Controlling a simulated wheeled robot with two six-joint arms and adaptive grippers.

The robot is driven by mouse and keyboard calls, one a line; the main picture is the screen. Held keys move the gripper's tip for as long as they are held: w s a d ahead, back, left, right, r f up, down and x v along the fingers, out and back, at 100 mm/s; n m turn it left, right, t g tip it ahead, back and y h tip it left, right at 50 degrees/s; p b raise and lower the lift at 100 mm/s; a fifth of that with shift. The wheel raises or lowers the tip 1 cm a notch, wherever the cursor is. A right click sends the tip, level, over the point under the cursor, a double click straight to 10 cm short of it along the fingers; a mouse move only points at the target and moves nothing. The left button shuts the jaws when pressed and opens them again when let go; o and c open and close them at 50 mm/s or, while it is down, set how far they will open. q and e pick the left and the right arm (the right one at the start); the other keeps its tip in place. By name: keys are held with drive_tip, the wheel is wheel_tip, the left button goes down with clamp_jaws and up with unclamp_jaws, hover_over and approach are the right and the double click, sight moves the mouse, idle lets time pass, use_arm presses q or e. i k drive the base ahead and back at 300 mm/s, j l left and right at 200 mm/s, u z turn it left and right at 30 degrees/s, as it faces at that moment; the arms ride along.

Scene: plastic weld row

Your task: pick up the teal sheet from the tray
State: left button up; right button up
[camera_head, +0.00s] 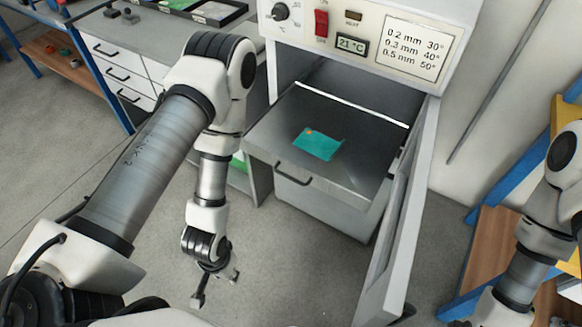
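The teal sheet (319,144) lies flat on the grey metal tray (268,135), near its middle, with a small orange mark at its upper left corner. The tray is pulled out of a white oven-like machine and has a dark handle on its front. My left gripper (216,289) hangs over the floor, in front of and below the tray, to the left of it. Its fingers are spread apart with nothing between them. My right arm shows at the right edge, but its gripper is out of the picture.
The machine's panel (361,30) has a knob, a red switch and a display reading 21 °C. Its open door (402,232) stands right of the tray. A drawer cabinet (122,72) stands at the left, and a blue-framed wooden shelf (490,240) at the right.

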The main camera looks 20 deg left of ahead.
sight(321, 147)
drive_tip(key=j+z, duration=0.45)
drive_tip(key=k+j+z, duration=0.1)
drive_tip(key=j+z, duration=0.15)
drive_tip(key=z, duration=0.25)
drive_tip(key=k+j+z, duration=0.15)
drive_tip(key=j+z, duration=0.15)
drive_tip(key=z, duration=0.15)
